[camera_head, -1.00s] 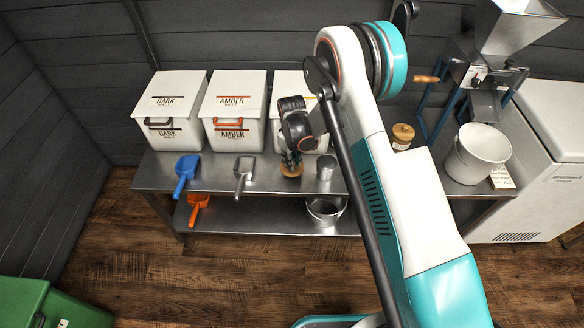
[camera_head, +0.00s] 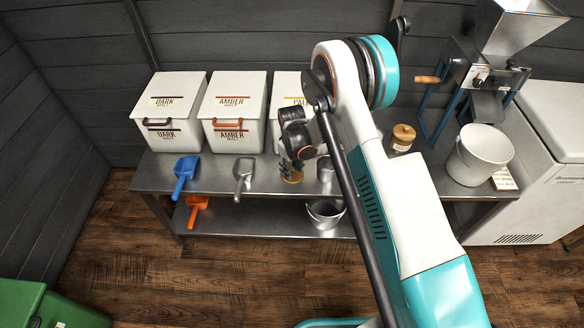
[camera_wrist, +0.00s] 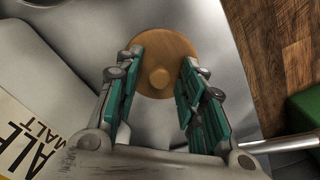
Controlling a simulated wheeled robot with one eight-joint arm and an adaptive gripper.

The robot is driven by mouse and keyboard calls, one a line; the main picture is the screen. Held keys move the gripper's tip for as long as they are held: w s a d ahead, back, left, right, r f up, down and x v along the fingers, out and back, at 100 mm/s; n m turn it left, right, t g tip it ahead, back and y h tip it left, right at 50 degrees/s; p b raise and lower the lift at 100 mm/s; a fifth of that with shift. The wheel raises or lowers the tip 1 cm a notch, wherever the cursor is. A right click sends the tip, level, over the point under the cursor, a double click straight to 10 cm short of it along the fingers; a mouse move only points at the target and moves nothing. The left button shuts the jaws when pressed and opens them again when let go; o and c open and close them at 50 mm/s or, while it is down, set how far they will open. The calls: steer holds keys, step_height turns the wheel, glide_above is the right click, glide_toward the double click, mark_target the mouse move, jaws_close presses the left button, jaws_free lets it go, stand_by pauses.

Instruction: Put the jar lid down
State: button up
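The jar lid (camera_wrist: 178,50) is a round, light-brown wooden disc with a small knob in its middle. It appears to lie flat on the steel table top, and in the head view it shows partly behind my fingers (camera_head: 296,179). My gripper (camera_wrist: 162,75) is open above the lid, with its green-padded fingers on either side of the knob and clear gaps to it. In the head view my gripper (camera_head: 288,165) is over the front of the table. Whether a finger touches the disc's edge I cannot tell.
A metal cup (camera_head: 325,172) stands just right of the lid. A metal scoop (camera_head: 243,172) and a blue scoop (camera_head: 184,172) lie to the left. White malt bins (camera_head: 238,100) stand behind. A jar with a wooden top (camera_head: 402,137) and a white bucket (camera_head: 478,158) stand to the right.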

step_height(320, 180, up, 12)
steer(key=p, duration=0.4)
steer(key=shift+r, duration=0.15)
steer(key=shift+r, duration=0.1)
steer(key=s+d+r+m+t, duration=0.1)
steer(key=s+d+r, duration=0.25)
steer(key=r, duration=0.55)
steer(key=s+d+r+m+t, duration=0.1)
steer(key=s+d+r+m, duration=0.2)
steer(key=r, duration=0.6)
steer(key=s+d+r+t, duration=0.1)
steer(key=s+d+r, duration=0.25)
steer(key=r, duration=0.55)
steer(key=s+d+r+m+t, duration=0.1)
steer(key=s+d+r, duration=0.1)
steer(key=s, duration=0.5)
steer(key=s+d+r+m+t, duration=0.1)
steer(key=s+d+r+m, duration=0.1)
steer(key=s+d, duration=0.2)
steer(key=s+d+r+m+t, duration=0.1)
steer(key=s+d+r+t, duration=0.1)
steer(key=s, duration=0.8)
steer(key=shift+d+r+m, duration=0.3)
steer(key=shift+d, duration=0.4)
